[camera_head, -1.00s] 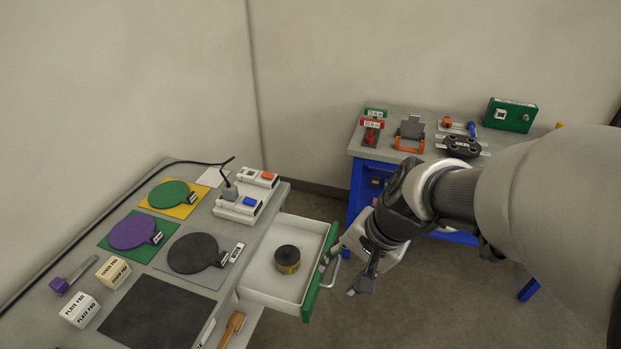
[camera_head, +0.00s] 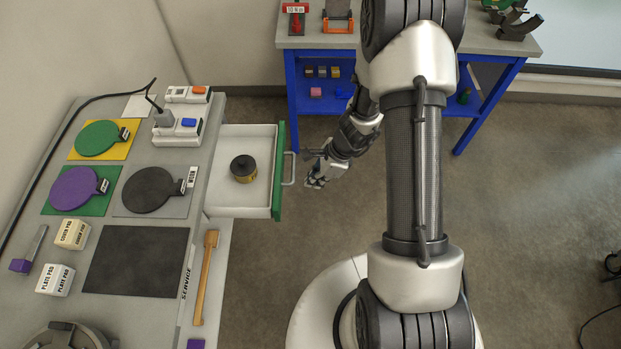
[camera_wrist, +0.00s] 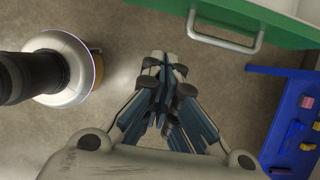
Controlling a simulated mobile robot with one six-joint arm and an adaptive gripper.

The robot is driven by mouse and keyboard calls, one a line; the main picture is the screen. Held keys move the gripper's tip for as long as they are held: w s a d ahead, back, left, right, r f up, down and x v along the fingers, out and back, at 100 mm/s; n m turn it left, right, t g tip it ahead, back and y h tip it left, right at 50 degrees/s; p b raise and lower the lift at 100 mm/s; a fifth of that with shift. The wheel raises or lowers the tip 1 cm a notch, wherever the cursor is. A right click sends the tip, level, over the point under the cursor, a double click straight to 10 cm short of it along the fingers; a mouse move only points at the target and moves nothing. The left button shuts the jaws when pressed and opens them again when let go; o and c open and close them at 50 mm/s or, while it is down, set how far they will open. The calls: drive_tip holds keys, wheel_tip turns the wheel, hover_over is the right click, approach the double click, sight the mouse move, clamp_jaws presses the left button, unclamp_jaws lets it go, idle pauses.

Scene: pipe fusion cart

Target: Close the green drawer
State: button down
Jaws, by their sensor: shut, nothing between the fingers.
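The drawer is pulled out from the right side of the grey bench, with a white tray and a green front (camera_head: 278,172). A silver bar handle (camera_head: 289,168) is on that front. A dark round can with a yellow band (camera_head: 243,168) stands inside the drawer. My gripper (camera_head: 316,183) is shut and empty, to the right of the handle with a small gap in the picture. In the wrist view, my closed fingers (camera_wrist: 165,68) lie below and left of the handle (camera_wrist: 226,32), and the green front (camera_wrist: 270,22) crosses the top right.
The bench (camera_head: 222,235) carries coloured discs, a black mat (camera_head: 137,260), pad boxes, a socket strip (camera_head: 178,127) and a wooden-handled tool (camera_head: 205,277). A blue table (camera_head: 291,85) with tools stands at the back.

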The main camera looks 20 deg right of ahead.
drive_tip(key=w+a+f+b, duration=0.2)
drive_tip(key=a+f, duration=0.4)
drive_tip(key=shift+a+f+b, duration=0.25)
drive_tip(key=shift+f+b, duration=0.15)
drive_tip(key=shift+w+a, duration=0.1)
drive_tip(key=shift+a, duration=0.05)
